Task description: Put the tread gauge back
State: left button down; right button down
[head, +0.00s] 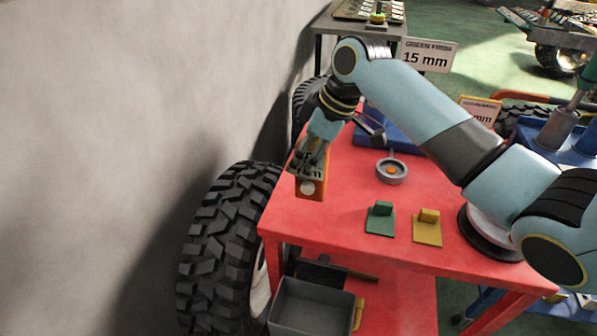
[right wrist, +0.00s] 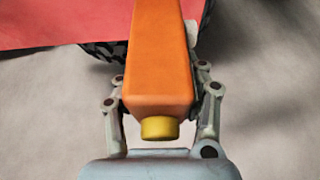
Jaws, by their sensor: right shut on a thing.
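The tread gauge is an orange block-shaped tool (head: 311,187) with a pale round spot on its lower end and dark marks on one face. My right gripper (head: 308,160) is shut on it at the far left edge of the red table. In the right wrist view the orange body (right wrist: 160,60) sits between the fingers, with a yellow knob (right wrist: 159,128) at its near end. I cannot tell whether it touches the table. A blue holder or tray (head: 400,133) lies at the back of the table, partly hidden by my right arm. My left gripper is not in view.
The red table (head: 330,225) holds a round grey dish (head: 391,172), a green piece (head: 380,218) and a yellow piece (head: 427,228). A big tyre (head: 225,240) stands at its left. A grey bin (head: 310,305) is below. A sign reads 15 mm (head: 428,57).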

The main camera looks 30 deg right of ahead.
jog(key=shift+w+f, duration=0.45)
jog(key=shift+w, duration=0.3)
jog(key=shift+w+f, duration=0.2)
jog(key=shift+w, duration=0.1)
notch_tip(320, 180, down, 4)
jog(key=shift+f, duration=0.1)
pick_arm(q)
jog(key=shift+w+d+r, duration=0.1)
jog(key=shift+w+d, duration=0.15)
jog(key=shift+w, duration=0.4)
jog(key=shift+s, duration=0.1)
pick_arm(e)
jog(key=c, duration=0.7)
grip_release()
jog(key=shift+f, duration=0.1)
